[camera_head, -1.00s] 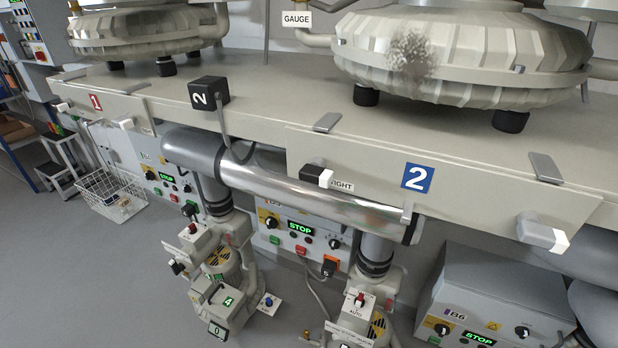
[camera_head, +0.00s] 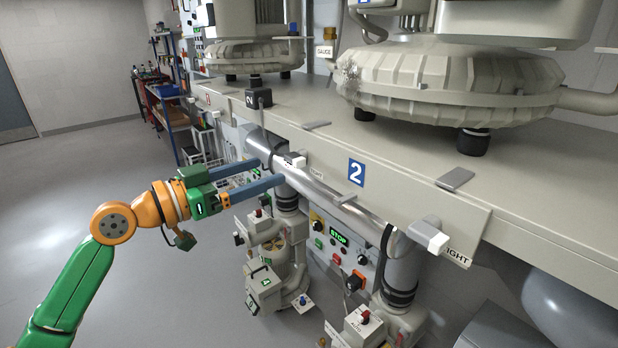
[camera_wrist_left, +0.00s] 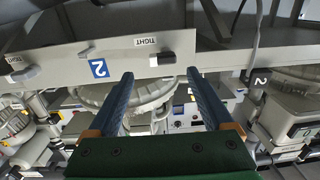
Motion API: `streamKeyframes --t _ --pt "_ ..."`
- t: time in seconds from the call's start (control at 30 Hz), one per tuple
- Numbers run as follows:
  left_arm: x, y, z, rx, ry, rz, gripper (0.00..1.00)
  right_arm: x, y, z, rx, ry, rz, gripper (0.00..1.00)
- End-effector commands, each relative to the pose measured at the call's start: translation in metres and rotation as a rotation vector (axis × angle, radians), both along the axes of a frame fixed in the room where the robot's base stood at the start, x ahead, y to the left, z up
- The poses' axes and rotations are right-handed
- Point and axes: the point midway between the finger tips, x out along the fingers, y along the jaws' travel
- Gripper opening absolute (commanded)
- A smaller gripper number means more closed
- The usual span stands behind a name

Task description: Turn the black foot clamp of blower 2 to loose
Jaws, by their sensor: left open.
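The panel with the blue "2" sign (camera_head: 357,173) is the front of blower 2's bench. A black foot clamp with a white end (camera_head: 294,160) sits on it left of the sign, beside a partly covered label. In the left wrist view the black clamp (camera_wrist_left: 172,60) lies roughly level, close to a "TIGHT" label (camera_wrist_left: 146,41). My left gripper (camera_head: 266,173) is open and empty, its blue fingers pointing at the panel near the black clamp. In the wrist view the clamp appears just ahead of the fingertips (camera_wrist_left: 160,75); contact is not visible. My right gripper is out of view.
A grey clamp (camera_head: 428,236) is at the panel's right, by a partly hidden label. A shiny pipe (camera_head: 345,212) runs below the panel. A black block marked 2 (camera_head: 259,96) stands on the bench. The floor on the left is clear.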

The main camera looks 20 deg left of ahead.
Motion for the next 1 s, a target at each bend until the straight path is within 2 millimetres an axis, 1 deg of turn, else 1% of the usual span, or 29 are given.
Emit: streamKeyframes --t 0.03,0.1,0.2,0.33,0.4,0.5,0.7,0.73,0.77,0.8,0.87,0.9,0.97,1.0 --pt "-0.005 -0.005 0.008 0.01 -0.015 -0.02 0.85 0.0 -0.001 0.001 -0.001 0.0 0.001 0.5" --pt "-0.004 -0.012 0.016 0.009 -0.021 -0.035 0.85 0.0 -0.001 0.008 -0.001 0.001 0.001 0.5" --pt "0.011 -0.025 0.02 0.007 -0.02 -0.037 0.85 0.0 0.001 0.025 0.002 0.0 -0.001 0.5" --pt "0.033 -0.04 0.018 0.005 -0.018 -0.034 0.85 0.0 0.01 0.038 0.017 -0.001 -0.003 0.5" --pt "0.041 -0.046 0.016 0.004 -0.02 -0.033 0.85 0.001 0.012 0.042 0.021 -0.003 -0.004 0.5" --pt "0.047 -0.05 0.012 0.006 -0.018 -0.032 0.85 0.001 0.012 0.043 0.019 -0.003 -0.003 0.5" --pt "0.048 -0.051 0.01 0.008 -0.018 -0.031 0.85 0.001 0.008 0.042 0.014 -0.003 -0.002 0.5" --pt "0.048 -0.051 0.01 0.008 -0.018 -0.031 0.82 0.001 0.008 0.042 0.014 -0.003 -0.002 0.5" --pt "0.048 -0.051 0.01 0.008 -0.018 -0.031 0.74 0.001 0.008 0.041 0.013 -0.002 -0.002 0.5" --pt "0.048 -0.051 0.01 0.008 -0.018 -0.031 0.63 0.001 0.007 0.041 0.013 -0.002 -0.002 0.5" --pt "0.048 -0.051 0.01 0.008 -0.018 -0.031 0.47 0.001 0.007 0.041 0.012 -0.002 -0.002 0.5" --pt "0.048 -0.051 0.01 0.008 -0.018 -0.03 0.36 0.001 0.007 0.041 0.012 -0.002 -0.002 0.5" --pt "0.048 -0.051 0.01 0.008 -0.018 -0.03 0.2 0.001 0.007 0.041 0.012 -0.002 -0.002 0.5" --pt "0.048 -0.05 0.01 0.008 -0.018 -0.03 0.09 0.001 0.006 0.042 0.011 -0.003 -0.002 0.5"
